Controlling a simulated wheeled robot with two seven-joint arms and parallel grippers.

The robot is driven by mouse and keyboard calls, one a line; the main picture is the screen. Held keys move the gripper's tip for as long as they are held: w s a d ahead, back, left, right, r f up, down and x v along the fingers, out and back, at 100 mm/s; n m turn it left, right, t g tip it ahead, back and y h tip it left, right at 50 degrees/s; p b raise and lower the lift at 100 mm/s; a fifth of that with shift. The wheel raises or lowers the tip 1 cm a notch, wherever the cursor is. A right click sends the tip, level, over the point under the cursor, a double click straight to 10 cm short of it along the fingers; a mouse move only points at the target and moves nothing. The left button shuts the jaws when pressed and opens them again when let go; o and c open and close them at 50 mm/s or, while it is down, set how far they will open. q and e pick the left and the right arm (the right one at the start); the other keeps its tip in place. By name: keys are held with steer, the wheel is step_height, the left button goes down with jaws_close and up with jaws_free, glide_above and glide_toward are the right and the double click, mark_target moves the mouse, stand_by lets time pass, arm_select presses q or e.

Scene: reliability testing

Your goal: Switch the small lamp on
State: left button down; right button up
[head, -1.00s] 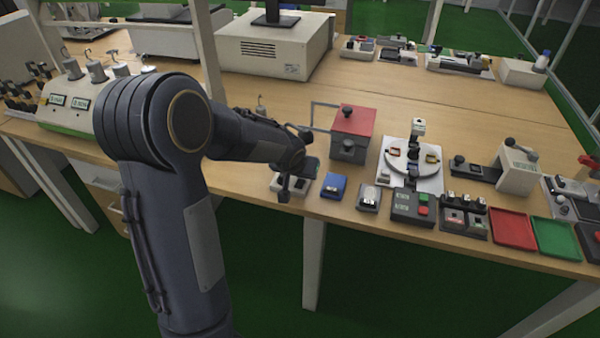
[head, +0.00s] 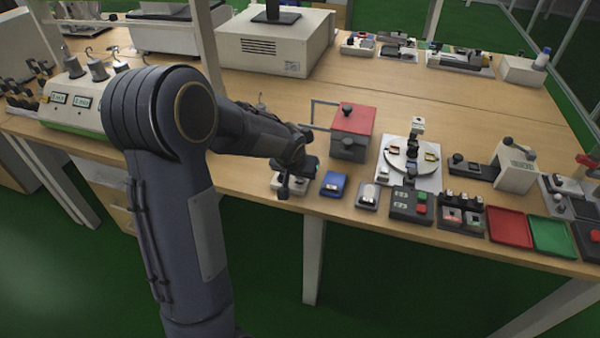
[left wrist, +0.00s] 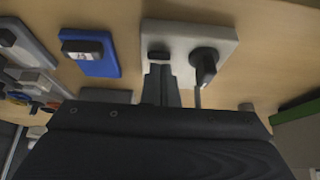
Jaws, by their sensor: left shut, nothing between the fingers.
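A pale base plate (left wrist: 218,42) with a small dark switch (left wrist: 158,55) and a dark upright post or lamp part (left wrist: 204,66) lies on the bench in the left wrist view. The same pale base (head: 292,187) shows at the bench's front edge in the head view, partly hidden by my gripper. My left gripper (head: 284,191) is shut and empty, pointing down over this base. In the left wrist view its fingertips (left wrist: 160,72) are right at the dark switch; I cannot tell whether they touch it. No lit lamp is visible. My right gripper is out of view.
A blue switch block (head: 334,184) stands just right of the base, then a grey one (head: 368,196) and a dark button box (head: 410,205). A red-topped box (head: 352,130) stands behind. Bare bench top lies farther back.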

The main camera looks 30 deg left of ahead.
arm_select(q)
steer(key=shift+s+d+f, duration=0.1)
steer(key=shift+s+f, duration=0.05)
steer(key=shift+s, duration=0.25)
steer(key=r+p, duration=0.1)
steer(key=r, duration=0.1)
steer(key=w+r+p, duration=0.1)
steer(key=r+p, duration=0.1)
steer(key=shift+w+r, duration=0.1)
steer(key=shift+r, duration=0.3)
steer(key=a+v, duration=0.1)
steer(key=v, duration=0.8)
steer(key=shift+s+d+r, duration=0.15)
steer(key=shift+s+d, duration=0.1)
steer(key=shift+d, duration=0.15)
